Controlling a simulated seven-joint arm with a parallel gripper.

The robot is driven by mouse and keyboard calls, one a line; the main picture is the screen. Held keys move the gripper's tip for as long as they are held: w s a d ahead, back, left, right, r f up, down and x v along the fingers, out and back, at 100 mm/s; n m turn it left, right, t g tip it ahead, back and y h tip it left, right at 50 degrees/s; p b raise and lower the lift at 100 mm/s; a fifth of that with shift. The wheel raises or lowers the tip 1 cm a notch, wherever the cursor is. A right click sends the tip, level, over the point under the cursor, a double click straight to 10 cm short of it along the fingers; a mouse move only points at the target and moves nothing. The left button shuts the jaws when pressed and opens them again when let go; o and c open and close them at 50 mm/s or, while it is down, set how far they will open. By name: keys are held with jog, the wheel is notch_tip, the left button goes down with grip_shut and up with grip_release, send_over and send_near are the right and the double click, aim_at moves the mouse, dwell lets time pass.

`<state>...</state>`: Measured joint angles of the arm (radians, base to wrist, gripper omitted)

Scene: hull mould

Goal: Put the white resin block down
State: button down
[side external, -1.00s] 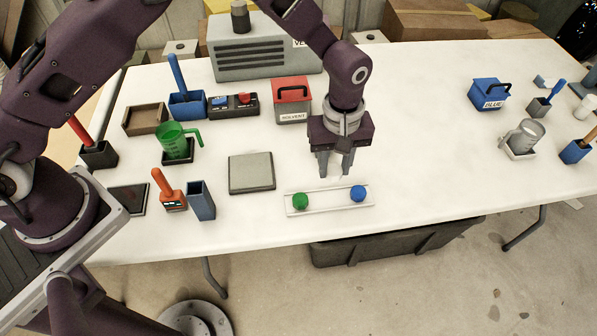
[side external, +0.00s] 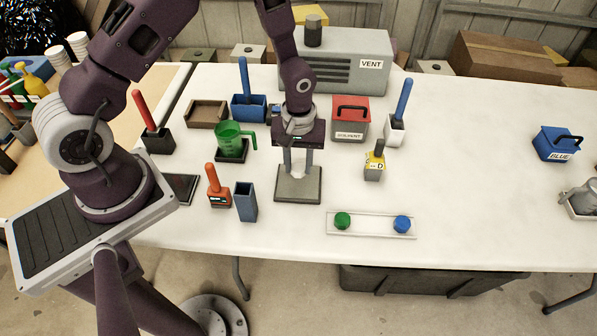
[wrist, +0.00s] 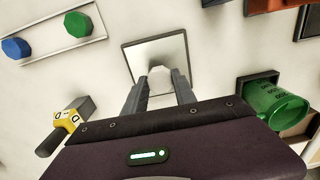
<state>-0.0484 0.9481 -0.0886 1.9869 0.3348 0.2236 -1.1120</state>
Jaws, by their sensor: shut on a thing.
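My gripper (side external: 298,172) points down over the square grey plate (side external: 298,193) at the middle of the table. It is shut on the white resin block (side external: 298,160), a small pale piece between the fingers. In the wrist view the block (wrist: 160,74) shows between the fingertips (wrist: 160,82), in front of the plate (wrist: 138,54). The fingers hide part of the block. I cannot tell whether the block touches the plate.
A white tray (side external: 372,224) with a green knob and a blue knob lies front right. A yellow-topped tool (side external: 374,162) stands right of the plate; a blue-grey holder (side external: 246,202) and orange tool (side external: 217,188) stand left. The table's right middle is clear.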

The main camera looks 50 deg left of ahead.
aim_at(298, 167)
jog(key=shift+f, duration=1.5)
jog(key=shift+f, duration=0.1)
jog(key=c, duration=1)
grip_release()
